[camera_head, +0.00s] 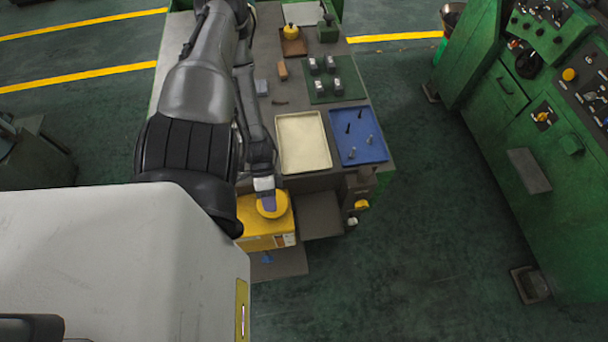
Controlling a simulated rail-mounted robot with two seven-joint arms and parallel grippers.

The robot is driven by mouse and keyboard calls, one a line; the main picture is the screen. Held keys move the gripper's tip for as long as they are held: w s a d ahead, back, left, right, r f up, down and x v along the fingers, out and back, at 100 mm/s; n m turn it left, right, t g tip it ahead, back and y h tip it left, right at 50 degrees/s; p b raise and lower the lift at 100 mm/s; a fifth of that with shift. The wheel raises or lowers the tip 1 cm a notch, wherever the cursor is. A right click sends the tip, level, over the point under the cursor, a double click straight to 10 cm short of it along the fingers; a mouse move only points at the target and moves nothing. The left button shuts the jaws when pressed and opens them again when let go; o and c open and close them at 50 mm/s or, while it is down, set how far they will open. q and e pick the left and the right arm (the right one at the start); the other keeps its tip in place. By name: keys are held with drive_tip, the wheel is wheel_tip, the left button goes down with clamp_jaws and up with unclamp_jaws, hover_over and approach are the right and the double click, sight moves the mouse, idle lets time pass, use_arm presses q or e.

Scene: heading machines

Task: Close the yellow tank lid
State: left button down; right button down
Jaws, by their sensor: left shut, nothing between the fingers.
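The yellow tank (257,241) stands at the near end of the workbench, below the cream tray. Its round yellow lid (279,210) lies over the tank's top and looks roughly flat; I cannot tell whether it is fully seated. My left gripper (268,203) points down at the lid, its fingers shut and empty. The fingertips are over the lid and seem to touch it, but the exact contact is unclear. My arm hides part of the tank's left side. My right gripper is not in view.
The workbench holds a cream tray (304,143), a blue tray (358,135) with several small pins, and a green mat (338,93) with several metal blocks. A vise (358,186) sits right of the tank. Green machines (525,150) stand right, with clear floor between.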

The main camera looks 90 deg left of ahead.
use_arm(q)
drive_tip(key=shift+r+m+p, duration=0.7)
drive_tip(key=shift+r+p, duration=1.3)
drive_tip(key=shift+r, duration=3.15)
drive_tip(key=a+f+m+g+y, duration=0.1)
drive_tip(key=a+f+m+y, duration=0.2)
drive_tip(key=a+m+y, duration=0.8)
drive_tip(key=w+d+r+n+t, duration=0.1)
drive_tip(key=w+d+t, duration=0.1)
drive_tip(key=w+d, duration=0.6)
drive_tip(key=w+d+r+n+t, duration=0.1)
drive_tip(key=w+d+r+t, duration=0.1)
drive_tip(key=w+d, duration=0.6)
drive_tip(key=s+d+n+h, duration=0.1)
drive_tip(key=d+n+h, duration=0.1)
drive_tip(key=d+n, duration=0.5)
drive_tip(key=shift+s+d+f+g+h, duration=0.25)
drive_tip(key=shift+d+f+g+h, duration=0.05)
drive_tip(key=shift+d, duration=0.5)
